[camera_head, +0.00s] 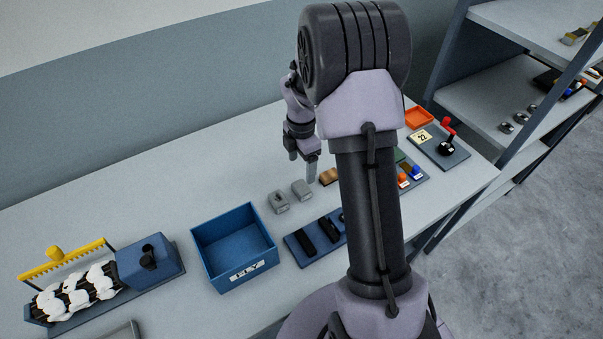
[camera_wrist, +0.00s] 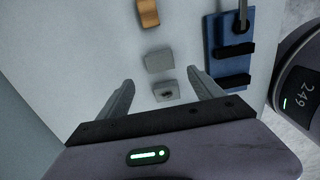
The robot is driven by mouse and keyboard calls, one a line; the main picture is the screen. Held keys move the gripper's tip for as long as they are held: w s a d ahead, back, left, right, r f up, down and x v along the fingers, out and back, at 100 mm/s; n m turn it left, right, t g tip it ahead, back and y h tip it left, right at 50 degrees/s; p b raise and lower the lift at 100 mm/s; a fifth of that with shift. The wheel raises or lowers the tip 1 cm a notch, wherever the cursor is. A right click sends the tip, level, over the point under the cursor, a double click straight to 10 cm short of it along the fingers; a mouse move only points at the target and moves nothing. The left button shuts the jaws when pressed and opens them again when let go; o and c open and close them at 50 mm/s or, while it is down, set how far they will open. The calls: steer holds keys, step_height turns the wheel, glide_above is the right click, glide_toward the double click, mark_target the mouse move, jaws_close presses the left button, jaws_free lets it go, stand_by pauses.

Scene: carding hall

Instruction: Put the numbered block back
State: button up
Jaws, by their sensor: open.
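Two small grey blocks lie on the long table. The nearer grey block (camera_head: 279,202) has a dark mark on its face, too small to read; it also shows in the wrist view (camera_wrist: 166,92). The other grey block (camera_head: 302,189) looks plain and lies just beyond it, also in the wrist view (camera_wrist: 159,61). A pale block or card marked 22 (camera_head: 422,136) sits on a dark board at the right end. My gripper (camera_head: 303,168) is open and empty above the table. In the wrist view its fingertips (camera_wrist: 161,77) are spread either side of the grey blocks.
A blue open bin (camera_head: 247,278) labelled FLY stands left of a blue tray (camera_head: 300,255) with black pieces. A tan block (camera_head: 328,176) lies beyond the grey blocks. A red-knobbed lever (camera_head: 448,131) and an orange tray (camera_head: 419,117) are at right. My arm hides part of the table.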

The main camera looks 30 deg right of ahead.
steer(key=s+a+r+m+t, duration=0.2)
steer(key=s+a+r+m, duration=0.35)
steer(key=r, duration=0.45)
steer(key=s+a+r+m+t, duration=0.1)
steer(key=s+a+r+m, duration=0.4)
steer(key=r, duration=0.5)
steer(key=s+a+r+m+t+y, duration=0.2)
steer(key=s+a+r+m, duration=0.2)
steer(key=s+a+m, duration=0.3)
steer(key=s+m, duration=0.5)
steer(key=shift+s+a+t, duration=0.2)
steer(key=shift+s+t, duration=0.15)
steer(key=shift+t, duration=0.05)
step_height(320, 180, down, 10)
steer(key=b, duration=1)
steer(key=shift+f, duration=0.2)
